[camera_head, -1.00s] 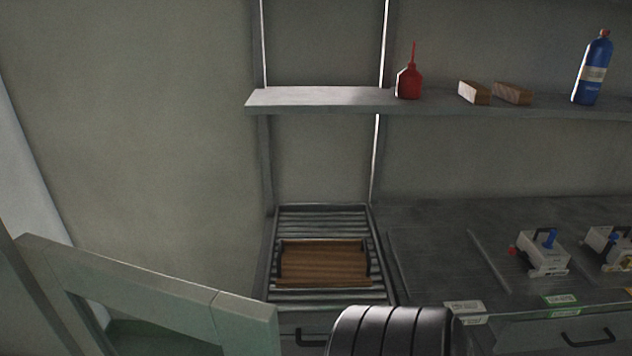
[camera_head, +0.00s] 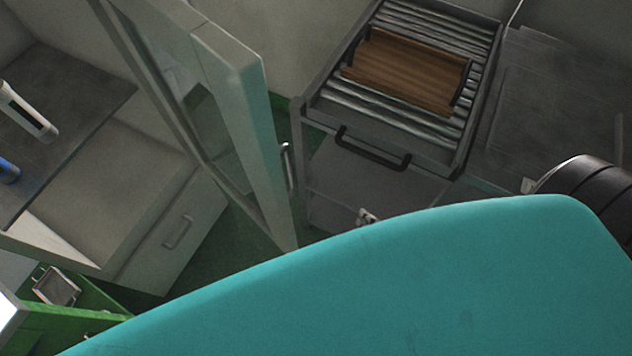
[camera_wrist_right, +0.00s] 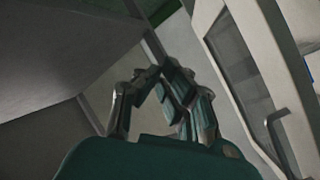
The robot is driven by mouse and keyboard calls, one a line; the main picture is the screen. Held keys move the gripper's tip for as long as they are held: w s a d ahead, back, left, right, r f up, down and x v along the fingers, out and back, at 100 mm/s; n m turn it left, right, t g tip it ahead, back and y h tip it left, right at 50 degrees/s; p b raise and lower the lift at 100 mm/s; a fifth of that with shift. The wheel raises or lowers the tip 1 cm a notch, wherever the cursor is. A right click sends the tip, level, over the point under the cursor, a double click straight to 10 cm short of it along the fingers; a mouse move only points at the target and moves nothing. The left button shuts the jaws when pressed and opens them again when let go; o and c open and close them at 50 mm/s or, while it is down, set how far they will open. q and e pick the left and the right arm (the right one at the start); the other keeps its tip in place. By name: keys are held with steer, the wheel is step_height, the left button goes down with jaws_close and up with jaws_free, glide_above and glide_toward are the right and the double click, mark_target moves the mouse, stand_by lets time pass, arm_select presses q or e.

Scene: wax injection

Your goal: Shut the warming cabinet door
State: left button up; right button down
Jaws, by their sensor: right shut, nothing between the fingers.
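The warming cabinet door (camera_head: 233,95) stands open in the head view, with a pale frame, a glass pane and a bar handle (camera_head: 287,167) near its free edge. In the right wrist view the door (camera_wrist_right: 238,75) fills the right side, with its handle (camera_wrist_right: 277,130) at the lower right. My right gripper (camera_wrist_right: 163,88) is shut and empty, to the left of the door in that view, with a visible gap to it. My teal arm part covers the lower head view and hides what lies behind it. The cabinet's body cannot be made out clearly. My left gripper is out of view.
A roller rack with a wooden tray (camera_head: 400,72) stands right of the door, above a drawer with a black handle (camera_head: 372,150). A green cart (camera_head: 75,325) is at lower left.

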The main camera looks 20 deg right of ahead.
steer(key=s+a+r+m+t+y+b, duration=0.1)
steer(key=a+r+m+t+y+b, duration=0.15)
steer(key=r, duration=0.45)
steer(key=s+a+r+m+t+y+b, duration=0.1)
steer(key=a+r+m+y, duration=0.25)
steer(key=r, duration=0.35)
arm_select(q)
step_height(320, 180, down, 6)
steer(key=b, duration=0.1)
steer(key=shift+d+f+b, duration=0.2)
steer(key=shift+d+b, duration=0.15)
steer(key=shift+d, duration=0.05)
arm_select(e)
steer(key=w+a+h, duration=0.1)
steer(key=w+a, duration=0.5)
steer(key=a, duration=0.4)
steer(key=shift+w+r, duration=0.3)
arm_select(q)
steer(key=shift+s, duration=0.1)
arm_select(e)
steer(key=shift+g, duration=0.25)
